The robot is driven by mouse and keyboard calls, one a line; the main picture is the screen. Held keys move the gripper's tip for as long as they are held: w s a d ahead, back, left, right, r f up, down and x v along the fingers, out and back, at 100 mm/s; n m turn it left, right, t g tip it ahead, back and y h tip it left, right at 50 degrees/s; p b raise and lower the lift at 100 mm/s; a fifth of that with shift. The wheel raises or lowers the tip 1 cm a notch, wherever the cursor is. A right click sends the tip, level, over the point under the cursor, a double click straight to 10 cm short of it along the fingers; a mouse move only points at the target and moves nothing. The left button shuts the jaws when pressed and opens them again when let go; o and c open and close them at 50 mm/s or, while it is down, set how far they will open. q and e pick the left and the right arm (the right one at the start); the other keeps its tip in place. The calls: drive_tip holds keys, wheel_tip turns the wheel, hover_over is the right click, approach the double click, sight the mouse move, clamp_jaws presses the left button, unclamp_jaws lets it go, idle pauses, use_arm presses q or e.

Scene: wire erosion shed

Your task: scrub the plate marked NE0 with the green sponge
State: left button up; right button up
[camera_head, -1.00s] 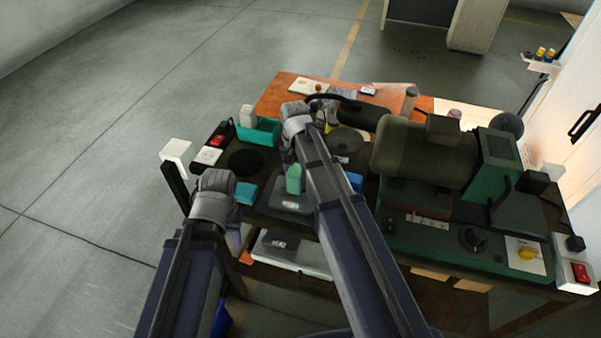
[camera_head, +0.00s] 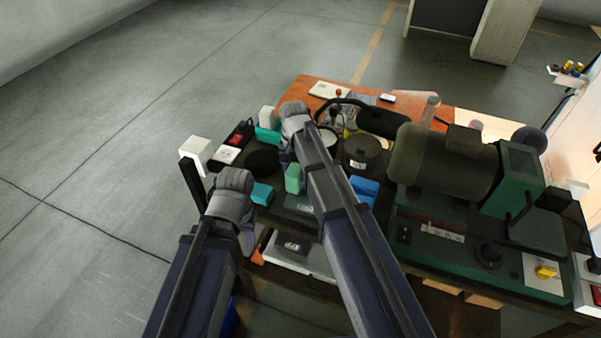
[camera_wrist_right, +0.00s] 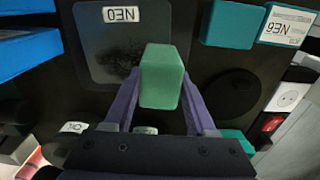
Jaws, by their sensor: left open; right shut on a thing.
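The green sponge (camera_head: 293,179) is upright in my right gripper (camera_wrist_right: 160,98), whose purple fingers close on both its sides in the right wrist view. The sponge (camera_wrist_right: 160,75) overlaps the lower edge of the dark plate marked NE0 (camera_wrist_right: 105,50); I cannot tell whether they touch. In the head view the plate (camera_head: 290,204) is partly hidden by the sponge and my right arm, and the right fingers are hidden. My left gripper (camera_head: 247,240) is open and empty, low at the bench's front edge, left of the plate.
A teal block (camera_head: 262,193) and a black disc (camera_head: 263,162) lie left of the plate.

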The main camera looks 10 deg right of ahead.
drive_tip(key=shift+f, duration=0.15)
drive_tip(key=shift+s, duration=0.15)
drive_tip(key=shift+d, duration=0.15)
drive_tip(key=shift+s+d, duration=0.4)
drive_tip(key=shift+d, duration=0.35)
drive_tip(key=shift+s+d, duration=0.35)
drive_tip(key=shift+d, duration=0.4)
drive_tip(key=shift+s+d, duration=0.5)
drive_tip(key=shift+d, duration=0.3)
drive_tip(key=shift+s+d, duration=0.45)
drive_tip(key=shift+d, duration=0.3)
drive_tip(key=shift+d, duration=0.1)
drive_tip(key=shift+s+d, duration=0.4)
drive_tip(key=shift+d, duration=0.4)
drive_tip(key=shift+s+d, duration=0.4)
drive_tip(key=shift+d, duration=0.35)
